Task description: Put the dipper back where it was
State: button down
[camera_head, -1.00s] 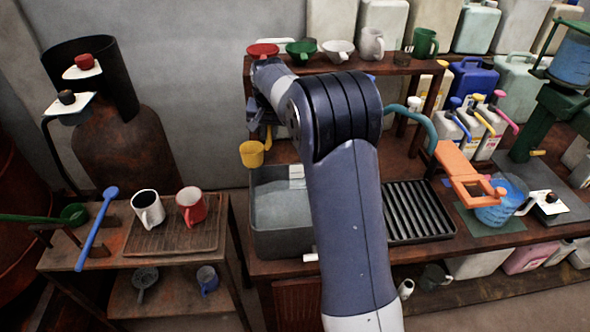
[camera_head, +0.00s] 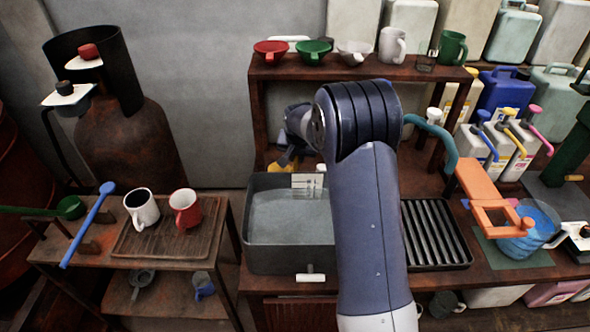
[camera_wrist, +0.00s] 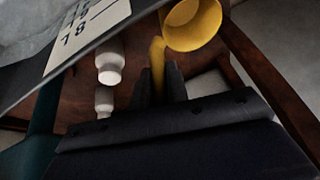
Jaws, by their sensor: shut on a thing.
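The yellow dipper (camera_wrist: 192,24) shows in the wrist view with its handle between the fingers of my gripper (camera_wrist: 163,82). My gripper is shut on it. In the head view my gripper (camera_head: 289,158) is behind the grey basin, under the shelf. Only a bit of the yellow dipper (camera_head: 281,167) shows there; the rest is hidden by my wrist and the basin's back edge. A blue dipper (camera_head: 88,225) and a green dipper (camera_head: 70,207) lie on a small rack on the left table.
The grey basin (camera_head: 289,259) with a white scale card (camera_head: 307,182) stands in front of my gripper. A shelf (camera_head: 345,70) carries red, green and white funnels and mugs above. White bottles (camera_wrist: 109,62) stand close to the dipper. A black ribbed tray (camera_head: 435,234) lies right of my arm.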

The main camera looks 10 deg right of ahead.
aim_at(297, 164)
jog(key=shift+f, duration=2.15)
jog(key=c, duration=1.4)
grip_release()
jog(key=shift+r, duration=0.2)
jog(key=v, duration=1.2)
jog(key=shift+f, duration=0.2)
